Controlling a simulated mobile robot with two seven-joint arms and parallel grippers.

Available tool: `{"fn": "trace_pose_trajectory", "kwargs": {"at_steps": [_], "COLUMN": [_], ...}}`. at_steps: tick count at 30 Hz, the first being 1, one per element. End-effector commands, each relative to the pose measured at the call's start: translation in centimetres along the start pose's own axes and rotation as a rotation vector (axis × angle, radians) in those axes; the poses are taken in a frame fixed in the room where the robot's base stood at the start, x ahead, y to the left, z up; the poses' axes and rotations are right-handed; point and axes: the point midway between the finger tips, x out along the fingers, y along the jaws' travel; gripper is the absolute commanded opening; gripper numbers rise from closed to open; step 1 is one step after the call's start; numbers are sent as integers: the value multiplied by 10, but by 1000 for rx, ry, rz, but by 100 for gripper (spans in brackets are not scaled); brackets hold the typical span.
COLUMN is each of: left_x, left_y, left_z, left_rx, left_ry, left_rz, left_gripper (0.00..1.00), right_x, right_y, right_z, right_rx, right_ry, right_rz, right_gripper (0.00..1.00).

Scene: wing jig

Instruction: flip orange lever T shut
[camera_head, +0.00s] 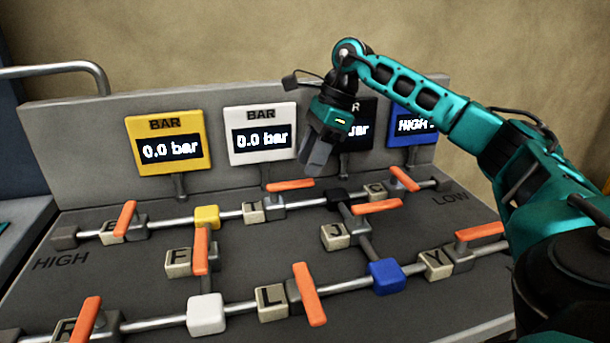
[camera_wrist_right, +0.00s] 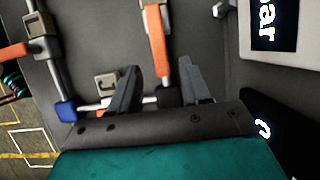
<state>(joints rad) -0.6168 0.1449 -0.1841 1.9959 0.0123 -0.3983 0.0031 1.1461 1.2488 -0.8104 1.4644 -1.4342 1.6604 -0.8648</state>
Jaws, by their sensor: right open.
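Orange lever T (camera_head: 290,185) is on the pipe right of the block marked T (camera_head: 253,211). Its handle lies nearly along the pipe in the head view. My right gripper (camera_head: 314,160) is above and behind it, slightly to its right, in front of the gauges, fingers pointing down. In the right wrist view the open gripper (camera_wrist_right: 158,88) has its two dark fingers apart with nothing held. An orange lever, apparently T (camera_wrist_right: 157,35), shows beyond the gap between them. My left gripper is not in view.
Neighbouring orange levers stand at C (camera_head: 404,179), J (camera_head: 378,207) and E (camera_head: 126,218). A black junction (camera_head: 335,197) is right of T. The white gauge (camera_head: 262,125) and yellow gauge (camera_head: 168,140) stand behind, both reading 0.0 bar. A blue junction (camera_head: 387,277) is at front right.

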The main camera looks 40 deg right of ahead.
Motion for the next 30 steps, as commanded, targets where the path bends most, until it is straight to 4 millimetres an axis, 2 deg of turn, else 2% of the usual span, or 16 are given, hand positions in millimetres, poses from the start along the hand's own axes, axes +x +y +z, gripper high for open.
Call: {"fn": "trace_pose_trajectory", "kwargs": {"at_steps": [1,6,18,30], "left_x": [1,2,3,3], "left_y": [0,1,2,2], "left_z": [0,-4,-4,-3], "left_rx": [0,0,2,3], "left_ry": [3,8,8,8], "left_rz": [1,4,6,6], "left_gripper": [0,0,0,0], "right_x": [10,28,34,34], "right_y": [1,0,0,0], "right_z": [0,0,0,0], "right_rx": [-1,-1,-1,-1], "right_ry": [1,0,0,0], "right_rz": [2,0,-1,-1], "right_gripper": [47,47,46,8]}}
